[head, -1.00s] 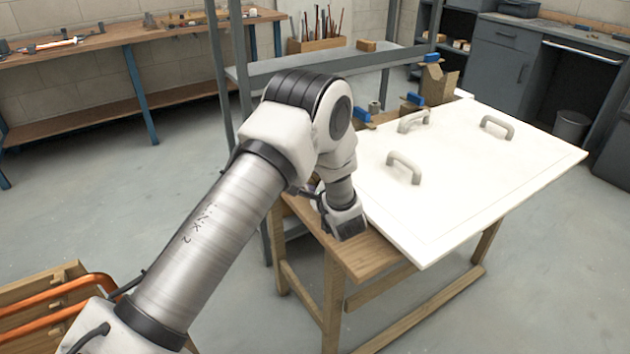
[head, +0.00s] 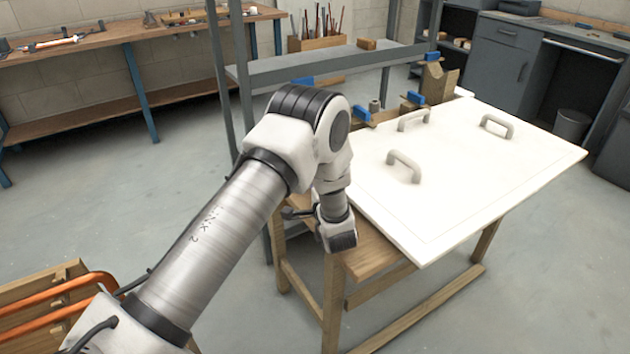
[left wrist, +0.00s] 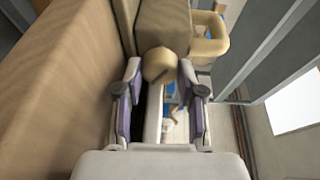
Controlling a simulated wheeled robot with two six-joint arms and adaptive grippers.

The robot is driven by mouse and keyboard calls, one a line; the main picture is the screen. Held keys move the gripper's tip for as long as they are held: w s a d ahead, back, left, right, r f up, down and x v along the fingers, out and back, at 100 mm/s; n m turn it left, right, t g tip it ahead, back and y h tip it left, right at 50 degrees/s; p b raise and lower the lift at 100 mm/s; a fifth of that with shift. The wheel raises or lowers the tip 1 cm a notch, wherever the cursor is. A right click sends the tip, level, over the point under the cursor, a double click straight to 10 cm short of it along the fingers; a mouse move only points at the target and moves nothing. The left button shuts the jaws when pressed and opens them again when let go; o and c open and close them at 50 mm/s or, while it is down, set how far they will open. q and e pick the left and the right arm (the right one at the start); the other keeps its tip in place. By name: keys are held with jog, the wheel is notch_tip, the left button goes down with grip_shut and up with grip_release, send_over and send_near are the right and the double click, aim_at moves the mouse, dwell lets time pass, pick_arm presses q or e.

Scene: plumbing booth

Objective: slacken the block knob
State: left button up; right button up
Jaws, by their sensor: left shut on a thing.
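In the left wrist view, the block knob (left wrist: 160,65) is a small rounded tan piece in front of a brown block (left wrist: 163,22). My left gripper (left wrist: 160,76) has its two purple-padded fingers on either side of the knob and is shut on it. In the head view my left arm reaches down over the near left end of the wooden bench (head: 370,258). My own wrist hides the knob and the fingertips there. My right gripper is in neither view.
A large white panel with grey handles (head: 460,180) covers most of the bench. Blue-handled clamps (head: 414,98) stand along its far edge. A grey metal frame (head: 310,65) rises behind my arm. Orange bars (head: 55,300) lie at lower left.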

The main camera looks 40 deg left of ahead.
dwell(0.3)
pick_arm(q)
jog(key=o, duration=0.9)
jog(key=shift+c, duration=0.2)
jog(key=v, duration=1.1)
jog(key=shift+s+d, duration=0.1)
jog(key=shift+s, duration=0.05)
jog(key=shift+s+d, duration=0.25)
jog(key=shift+s, duration=0.05)
jog(key=shift+o, duration=0.3)
